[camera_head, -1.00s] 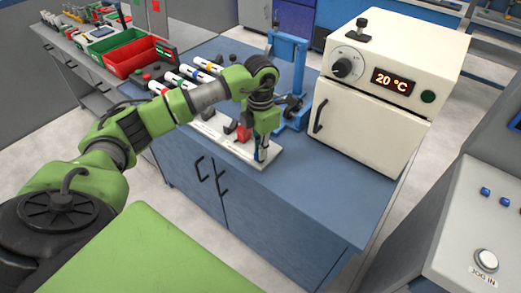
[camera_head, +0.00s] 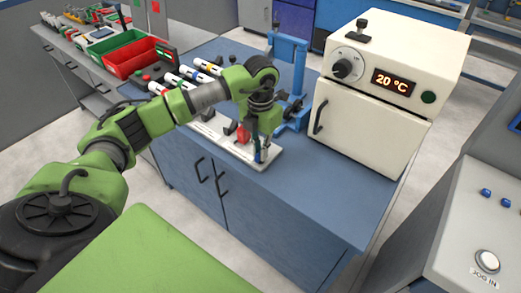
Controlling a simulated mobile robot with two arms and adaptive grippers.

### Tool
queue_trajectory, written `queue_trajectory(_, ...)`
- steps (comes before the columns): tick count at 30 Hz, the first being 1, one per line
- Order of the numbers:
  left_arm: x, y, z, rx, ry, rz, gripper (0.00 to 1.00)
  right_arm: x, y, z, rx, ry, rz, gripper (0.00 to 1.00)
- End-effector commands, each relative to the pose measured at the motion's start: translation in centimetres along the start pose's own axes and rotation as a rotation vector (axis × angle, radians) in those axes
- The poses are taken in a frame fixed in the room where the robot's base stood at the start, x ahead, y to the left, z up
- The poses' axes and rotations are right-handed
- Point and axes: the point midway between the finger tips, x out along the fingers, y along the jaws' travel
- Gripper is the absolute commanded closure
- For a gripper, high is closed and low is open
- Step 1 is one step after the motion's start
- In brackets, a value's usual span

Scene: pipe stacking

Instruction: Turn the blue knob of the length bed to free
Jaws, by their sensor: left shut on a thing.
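The length bed (camera_head: 272,158) is a pale plate at the front edge of the blue bench, partly hidden behind my left arm. A red part (camera_head: 243,133) stands on it, just left of my gripper. My left gripper (camera_head: 259,152) points down at the right end of the bed and is shut on the blue knob (camera_head: 258,157). Only a small bit of the knob shows between the fingers, so its setting cannot be read. My right gripper is not in view.
A white oven (camera_head: 375,140) reading 20 °C stands to the right on the bench. A blue stand (camera_head: 298,60) rises behind the gripper. White tubes with coloured bands (camera_head: 190,72) and red and green bins (camera_head: 132,60) lie to the left. The bench front right is clear.

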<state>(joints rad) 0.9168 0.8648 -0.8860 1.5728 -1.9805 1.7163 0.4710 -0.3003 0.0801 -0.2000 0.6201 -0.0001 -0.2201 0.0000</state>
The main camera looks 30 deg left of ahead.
Motion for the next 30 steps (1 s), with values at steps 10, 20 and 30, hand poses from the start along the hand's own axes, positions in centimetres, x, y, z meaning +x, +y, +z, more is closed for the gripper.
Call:
queue_trajectory(10, -0.1, 0.1, 0.1, -0.003, -0.003, 0.000, 0.74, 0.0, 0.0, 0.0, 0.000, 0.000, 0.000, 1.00)
queue_trajectory(20, -0.9, 0.0, 0.1, -0.001, -0.004, 0.000, 0.74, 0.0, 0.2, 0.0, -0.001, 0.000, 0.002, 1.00)
queue_trajectory(30, -7.7, 0.1, 0.2, -0.002, -0.007, 0.000, 0.74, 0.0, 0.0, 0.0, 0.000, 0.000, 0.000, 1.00)
